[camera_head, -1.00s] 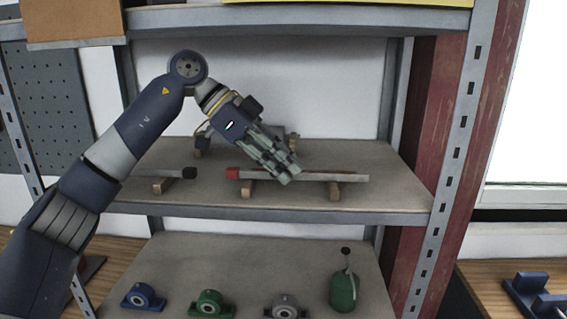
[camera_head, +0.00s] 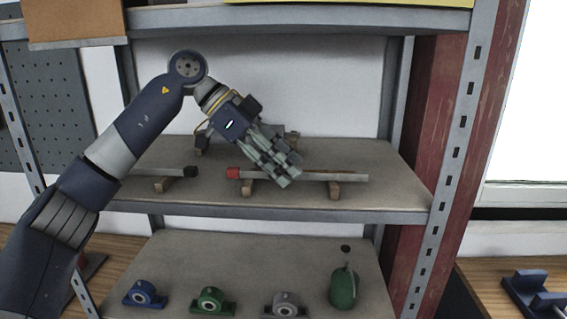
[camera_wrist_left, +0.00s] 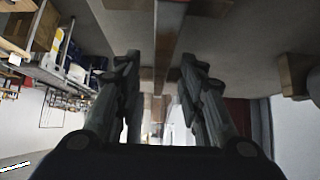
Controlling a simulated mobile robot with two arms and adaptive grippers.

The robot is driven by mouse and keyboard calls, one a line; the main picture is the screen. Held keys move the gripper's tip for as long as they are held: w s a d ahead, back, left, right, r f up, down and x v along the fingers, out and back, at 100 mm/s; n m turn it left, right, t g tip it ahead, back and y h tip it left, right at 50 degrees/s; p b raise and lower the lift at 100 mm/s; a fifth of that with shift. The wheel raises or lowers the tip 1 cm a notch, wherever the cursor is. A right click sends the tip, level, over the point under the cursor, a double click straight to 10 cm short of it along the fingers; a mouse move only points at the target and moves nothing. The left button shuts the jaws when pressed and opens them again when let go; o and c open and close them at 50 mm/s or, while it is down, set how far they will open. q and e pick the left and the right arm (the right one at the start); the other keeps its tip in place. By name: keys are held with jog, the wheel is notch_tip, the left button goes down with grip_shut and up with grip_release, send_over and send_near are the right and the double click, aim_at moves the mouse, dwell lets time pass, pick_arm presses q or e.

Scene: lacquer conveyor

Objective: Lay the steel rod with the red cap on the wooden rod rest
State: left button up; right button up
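The steel rod with the red cap (camera_head: 233,173) lies roughly level across the middle shelf, its bare steel end (camera_head: 352,177) to the right. It appears to lie on two small wooden blocks, a left one (camera_head: 248,189) and a right one (camera_head: 334,191). My left gripper (camera_head: 289,176) reaches down over the rod's middle and hides part of it. In the left wrist view its fingers (camera_wrist_left: 158,85) are apart, with a long bar (camera_wrist_left: 168,45) running between them; contact cannot be told. My right gripper is not in view.
Partly hidden small blocks (camera_head: 292,140) stand behind my gripper. The shelf's front edge (camera_head: 280,215) and the right upright (camera_head: 460,150) bound the space. Bearing-like parts and a green can (camera_head: 343,288) stand below.

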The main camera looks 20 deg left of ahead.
pick_arm(q)
jog(key=shift+v, duration=1.2)
jog(key=s+a, duration=0.1)
jog(key=a, duration=0.3)
jog(key=s+a, duration=0.1)
jog(key=a, duration=0.3)
jog(key=s+a, duration=0.1)
jog(key=a, duration=0.3)
jog(key=shift+s+r, duration=0.2)
jog(key=shift+s, duration=0.05)
jog(key=shift+d, duration=0.1)
